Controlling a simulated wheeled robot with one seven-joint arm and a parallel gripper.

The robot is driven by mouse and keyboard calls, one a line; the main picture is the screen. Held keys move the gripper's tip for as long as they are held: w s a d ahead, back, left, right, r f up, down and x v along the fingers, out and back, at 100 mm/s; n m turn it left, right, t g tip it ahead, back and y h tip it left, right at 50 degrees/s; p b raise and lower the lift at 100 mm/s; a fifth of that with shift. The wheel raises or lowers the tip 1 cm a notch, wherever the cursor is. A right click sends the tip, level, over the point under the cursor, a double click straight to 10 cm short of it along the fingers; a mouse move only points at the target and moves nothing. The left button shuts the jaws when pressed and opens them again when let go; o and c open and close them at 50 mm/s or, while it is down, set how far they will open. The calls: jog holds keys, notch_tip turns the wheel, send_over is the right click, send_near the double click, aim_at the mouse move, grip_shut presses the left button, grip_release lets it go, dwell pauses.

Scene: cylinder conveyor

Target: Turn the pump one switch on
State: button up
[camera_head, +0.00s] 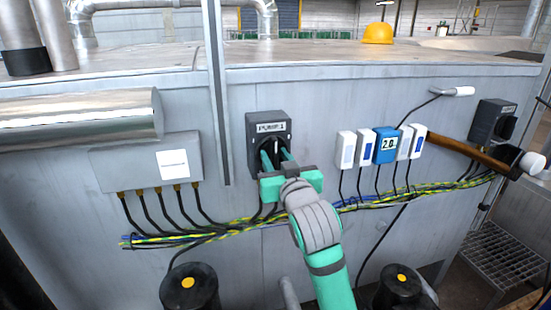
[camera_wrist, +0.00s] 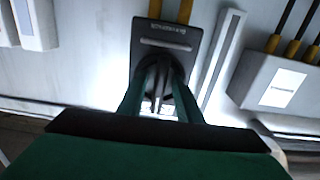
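The pump one switch is a dark box labelled "PUMP 1" (camera_head: 269,127) on the grey panel, left of centre in the head view. It also shows at the top middle of the wrist view (camera_wrist: 165,42). Its dark knob (camera_head: 277,146) looks about upright. My green gripper (camera_head: 278,158) is in front of the switch, with one finger on each side of the knob. In the wrist view the fingers (camera_wrist: 160,88) reach to the switch face with the knob between them. A gap shows between the fingers; contact with the knob cannot be told.
A grey junction box (camera_head: 150,162) with cables is left of the switch. White modules and a blue "2.0" module (camera_head: 385,145) are to the right. Cables (camera_head: 240,228) run below.

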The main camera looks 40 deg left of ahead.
jog(key=v, duration=1.1)
jog(key=shift+a, duration=0.1)
dwell(0.4)
